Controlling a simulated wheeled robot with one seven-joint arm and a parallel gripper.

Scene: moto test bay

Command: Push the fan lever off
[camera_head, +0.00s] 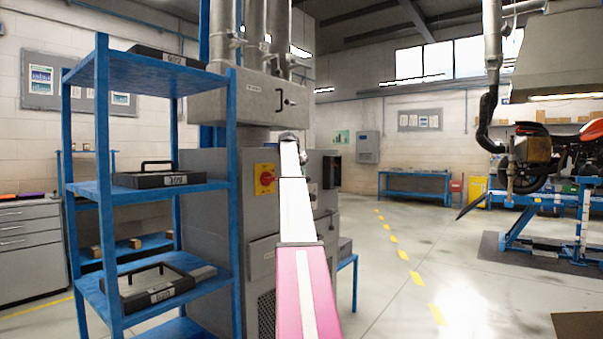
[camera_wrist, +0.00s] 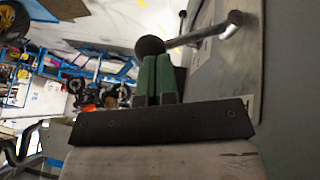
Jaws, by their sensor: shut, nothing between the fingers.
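In the wrist view, a metal lever rod (camera_wrist: 205,34) with a dark ball knob (camera_wrist: 150,46) at its end stands out from a grey panel. My gripper (camera_wrist: 155,62) has green fingers closed together, with nothing between them. The fingertips are right at the ball knob, overlapping it in the picture; I cannot tell whether they touch it. In the head view, my arm reaches to the grey machine (camera_head: 208,175), and the gripper and this lever are mostly hidden behind the arm's far end.
A blue shelf rack (camera_head: 102,190) holding black trays stands left of my arm, close to the machine. A red and yellow switch (camera_head: 265,179) is on the machine's front. Open floor (camera_head: 400,285) lies to the right, before a motorcycle lift (camera_head: 545,225).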

